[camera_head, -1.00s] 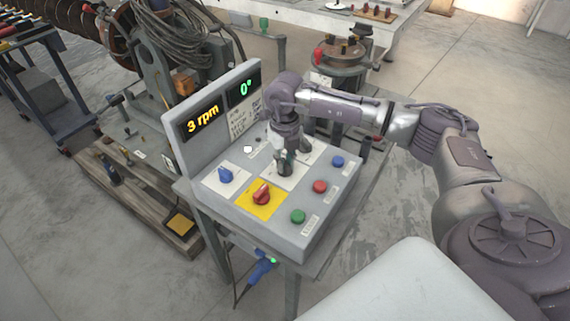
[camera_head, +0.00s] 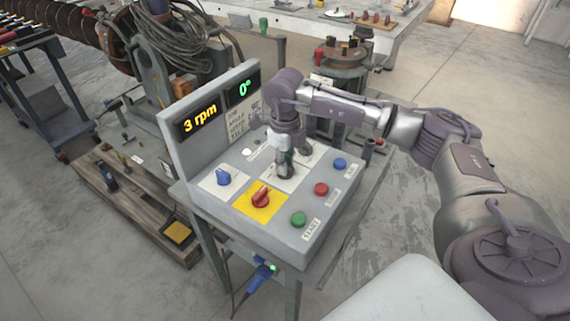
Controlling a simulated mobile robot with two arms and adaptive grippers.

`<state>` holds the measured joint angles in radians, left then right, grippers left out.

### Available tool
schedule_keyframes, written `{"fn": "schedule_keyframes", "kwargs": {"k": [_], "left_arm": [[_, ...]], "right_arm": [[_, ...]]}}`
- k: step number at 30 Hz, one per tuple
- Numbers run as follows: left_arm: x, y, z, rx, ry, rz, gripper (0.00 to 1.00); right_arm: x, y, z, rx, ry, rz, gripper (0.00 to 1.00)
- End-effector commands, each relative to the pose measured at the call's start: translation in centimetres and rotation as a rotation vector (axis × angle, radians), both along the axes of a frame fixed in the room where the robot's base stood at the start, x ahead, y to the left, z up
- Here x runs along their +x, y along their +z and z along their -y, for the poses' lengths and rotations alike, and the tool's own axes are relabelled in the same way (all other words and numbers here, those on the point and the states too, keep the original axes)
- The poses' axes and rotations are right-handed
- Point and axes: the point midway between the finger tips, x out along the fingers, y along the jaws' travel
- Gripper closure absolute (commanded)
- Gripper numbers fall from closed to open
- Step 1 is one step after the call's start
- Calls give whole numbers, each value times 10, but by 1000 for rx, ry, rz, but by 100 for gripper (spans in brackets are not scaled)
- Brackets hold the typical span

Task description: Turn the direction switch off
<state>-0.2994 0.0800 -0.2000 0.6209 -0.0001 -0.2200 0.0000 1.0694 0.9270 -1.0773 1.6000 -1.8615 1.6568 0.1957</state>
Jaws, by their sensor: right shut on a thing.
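A grey control box (camera_head: 283,234) stands on a small metal table. Its top carries a blue knob (camera_head: 223,178) on a white plate, a red knob (camera_head: 261,198) on a yellow plate, and several round buttons along the right side. My right gripper (camera_head: 285,172) points down at the middle white plate (camera_head: 277,186), shut on a control there. The gripper hides that control, and I cannot read its label; it may be the direction switch. My left gripper is not in view.
Green (camera_head: 298,219), red (camera_head: 321,189) and blue (camera_head: 339,164) buttons sit close to my gripper. Machinery with coiled cable (camera_head: 186,45) stands behind.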

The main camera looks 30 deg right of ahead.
Motion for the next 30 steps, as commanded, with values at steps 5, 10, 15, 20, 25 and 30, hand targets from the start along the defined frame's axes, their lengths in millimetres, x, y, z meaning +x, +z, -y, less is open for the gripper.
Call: {"fn": "schedule_keyframes", "kwargs": {"k": [5,10,15,20,25,30], "left_arm": [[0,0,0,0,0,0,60],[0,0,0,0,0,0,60],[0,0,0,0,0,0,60],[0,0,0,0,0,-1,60],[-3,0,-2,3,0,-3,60],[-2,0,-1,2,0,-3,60]], "right_arm": [[1,2,0,1,2,5,100],[1,2,0,0,1,5,100],[1,1,0,1,1,4,58],[1,1,0,0,1,2,58],[1,3,0,0,1,2,58],[1,24,0,0,2,5,58]]}}
